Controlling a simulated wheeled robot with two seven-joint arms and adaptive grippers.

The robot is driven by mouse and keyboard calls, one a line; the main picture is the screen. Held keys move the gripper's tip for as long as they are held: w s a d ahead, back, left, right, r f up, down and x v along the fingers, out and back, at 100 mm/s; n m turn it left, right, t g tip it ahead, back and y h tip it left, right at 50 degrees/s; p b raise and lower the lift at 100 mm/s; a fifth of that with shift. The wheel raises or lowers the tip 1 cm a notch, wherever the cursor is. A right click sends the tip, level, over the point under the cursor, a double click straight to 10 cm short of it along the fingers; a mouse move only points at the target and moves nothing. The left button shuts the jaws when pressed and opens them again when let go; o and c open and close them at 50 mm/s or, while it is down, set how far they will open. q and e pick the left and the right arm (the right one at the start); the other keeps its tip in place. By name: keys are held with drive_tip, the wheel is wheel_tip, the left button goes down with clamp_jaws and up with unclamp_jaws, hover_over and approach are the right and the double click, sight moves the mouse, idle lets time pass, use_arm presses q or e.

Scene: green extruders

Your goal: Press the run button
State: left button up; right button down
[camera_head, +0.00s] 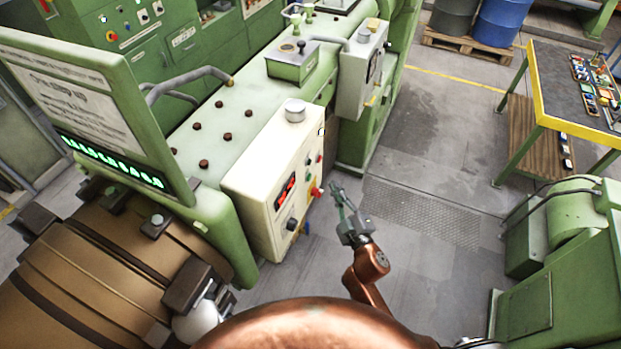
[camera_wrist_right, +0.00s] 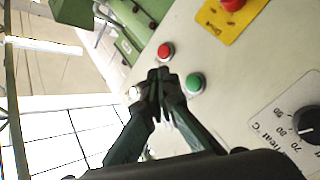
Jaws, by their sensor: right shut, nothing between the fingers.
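In the right wrist view, a green button (camera_wrist_right: 195,83) and a red button (camera_wrist_right: 165,52) sit on a cream panel, with no readable label beside them. My right gripper (camera_wrist_right: 160,76) is shut and empty. Its fingertips appear between the two buttons, just left of the green one; contact cannot be told. In the head view, the cream control box (camera_head: 252,180) stands at the centre, and my right gripper (camera_head: 336,189) is just right of its button face. The small buttons are hard to make out there. My left gripper is not in view.
A red mushroom button (camera_wrist_right: 232,4) on a yellow plate (camera_wrist_right: 225,22) and a black dial (camera_wrist_right: 308,122) share the panel. A green machine (camera_head: 565,260) stands at right, a yellow-edged table (camera_head: 541,84) behind it. The floor (camera_head: 425,150) between is open.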

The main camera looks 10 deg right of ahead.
drive_tip(key=shift+w+a+b, duration=0.2)
drive_tip(key=shift+w+a, duration=0.5)
drive_tip(key=shift+a, duration=0.35)
drive_tip(key=shift+w+a+b, duration=0.15)
drive_tip(key=shift+w+a, duration=0.55)
drive_tip(key=shift+a, duration=0.35)
drive_tip(key=shift+w+a, duration=0.25)
drive_tip(key=shift+a, duration=0.1)
drive_tip(key=shift+w+a, duration=0.2)
drive_tip(key=shift+a, duration=0.1)
idle(0.6)
idle(0.3)
drive_tip(key=shift+s+d, duration=0.45)
drive_tip(key=shift+d, duration=0.2)
drive_tip(key=s+d, duration=0.1)
drive_tip(key=s+d+p, duration=0.1)
drive_tip(key=d, duration=0.2)
drive_tip(key=shift+s+d, duration=0.1)
drive_tip(key=shift+s, duration=0.3)
